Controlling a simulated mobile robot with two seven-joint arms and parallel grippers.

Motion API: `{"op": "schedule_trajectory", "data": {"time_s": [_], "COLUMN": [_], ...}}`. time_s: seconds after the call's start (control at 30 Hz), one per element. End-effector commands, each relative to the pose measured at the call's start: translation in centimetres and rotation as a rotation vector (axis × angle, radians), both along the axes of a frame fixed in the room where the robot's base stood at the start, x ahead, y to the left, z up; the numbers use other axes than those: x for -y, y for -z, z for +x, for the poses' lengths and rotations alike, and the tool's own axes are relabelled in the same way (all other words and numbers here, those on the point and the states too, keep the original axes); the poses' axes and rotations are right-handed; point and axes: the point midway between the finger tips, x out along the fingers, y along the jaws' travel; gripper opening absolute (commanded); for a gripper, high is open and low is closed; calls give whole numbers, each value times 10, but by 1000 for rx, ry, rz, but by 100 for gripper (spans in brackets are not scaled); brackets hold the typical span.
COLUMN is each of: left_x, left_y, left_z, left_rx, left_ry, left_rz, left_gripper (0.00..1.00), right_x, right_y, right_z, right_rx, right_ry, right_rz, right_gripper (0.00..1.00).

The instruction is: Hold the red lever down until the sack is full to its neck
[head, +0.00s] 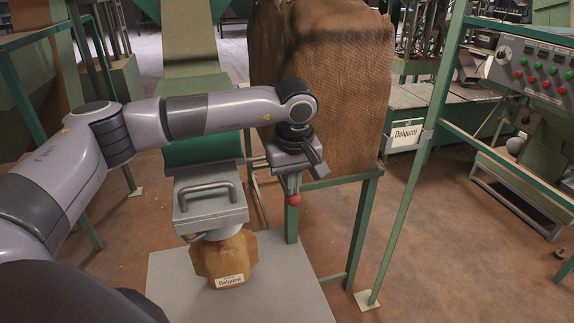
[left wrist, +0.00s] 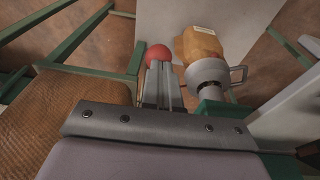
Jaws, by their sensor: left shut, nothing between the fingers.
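The red lever's round knob (head: 294,199) shows just below the fingertips of my left gripper (head: 291,187). In the left wrist view the red knob (left wrist: 158,55) sits right at the shut fingertips (left wrist: 160,68); I cannot tell whether they touch it. The lever's bar is hidden. The brown paper sack (head: 224,262), with a "Dalqumi" label, hangs under the grey spout box (head: 210,203), left of my gripper. The sack (left wrist: 200,45) also shows in the left wrist view, beside the knob. Its inside is hidden, so its fill level cannot be told. My right gripper is out of view.
A large brown woven sack (head: 335,75) stands on a green frame (head: 370,205) behind my gripper. A grey plate (head: 285,285) lies under the small sack. A green post (head: 420,165) and a button panel (head: 540,70) stand at the right. Floor is bare between them.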

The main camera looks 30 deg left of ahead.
Motion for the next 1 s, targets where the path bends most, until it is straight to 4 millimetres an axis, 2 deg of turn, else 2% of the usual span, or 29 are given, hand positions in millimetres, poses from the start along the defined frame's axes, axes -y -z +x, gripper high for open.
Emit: {"op": "schedule_trajectory", "data": {"time_s": [0.03,0.13,0.4,1.0], "left_x": [2,3,4,3], "left_y": [13,24,45,55], "left_z": [-2,-3,-3,-4], "left_rx": [-4,-2,-3,-9], "left_ry": [2,2,2,1], "left_rz": [-1,-1,-1,0], "left_gripper": [0,0,0,0], "right_x": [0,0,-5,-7], "right_y": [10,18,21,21], "right_z": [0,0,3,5], "right_rx": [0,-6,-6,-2], "right_ry": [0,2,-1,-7], "right_rz": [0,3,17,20], "right_gripper": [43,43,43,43]}}
